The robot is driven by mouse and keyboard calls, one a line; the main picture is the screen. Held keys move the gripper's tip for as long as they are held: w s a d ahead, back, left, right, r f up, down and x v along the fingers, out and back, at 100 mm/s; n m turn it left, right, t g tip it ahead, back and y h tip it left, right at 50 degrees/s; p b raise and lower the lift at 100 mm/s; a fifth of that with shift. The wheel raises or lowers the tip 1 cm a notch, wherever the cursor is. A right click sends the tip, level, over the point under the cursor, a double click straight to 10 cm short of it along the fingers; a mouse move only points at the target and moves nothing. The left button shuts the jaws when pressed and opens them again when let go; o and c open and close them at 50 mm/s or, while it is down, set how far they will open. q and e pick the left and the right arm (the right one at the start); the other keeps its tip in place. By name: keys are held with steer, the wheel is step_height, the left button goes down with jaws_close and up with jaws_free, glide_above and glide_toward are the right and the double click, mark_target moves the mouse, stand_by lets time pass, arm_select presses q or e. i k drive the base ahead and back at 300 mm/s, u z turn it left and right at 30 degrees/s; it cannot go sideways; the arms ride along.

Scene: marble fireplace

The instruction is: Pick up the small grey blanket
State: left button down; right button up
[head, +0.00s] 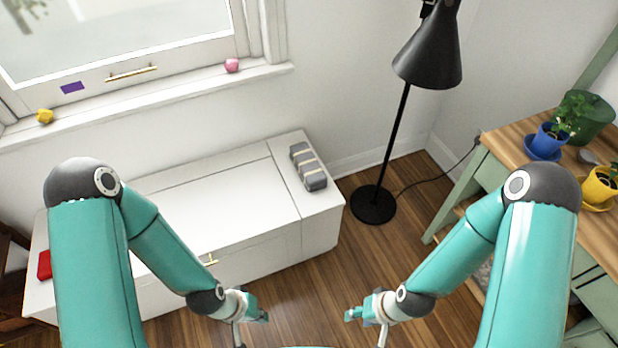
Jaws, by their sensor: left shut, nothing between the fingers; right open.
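The small grey blanket (308,167) is a rolled or folded bundle with pale bands around it. It lies on the right end of the white chest (225,207) below the window. My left gripper (262,317) is shut and empty, in front of the chest and nearer to me than the blanket. My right gripper (352,315) is open and empty, over the wooden floor to the right of the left gripper. Both grippers are apart from the blanket. Nothing hides the blanket.
A black floor lamp (373,204) stands right of the chest. A green desk (457,187) with a wooden top holds potted plants (548,140) at the right. A red object (44,265) lies on the chest's left end. The chest top beside the blanket is clear.

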mark_target(310, 172)
steer(key=u, duration=1.95)
steer(key=k, duration=1.65)
steer(key=z, duration=0.7)
steer(key=i, duration=1.8)
steer(key=z, duration=0.05)
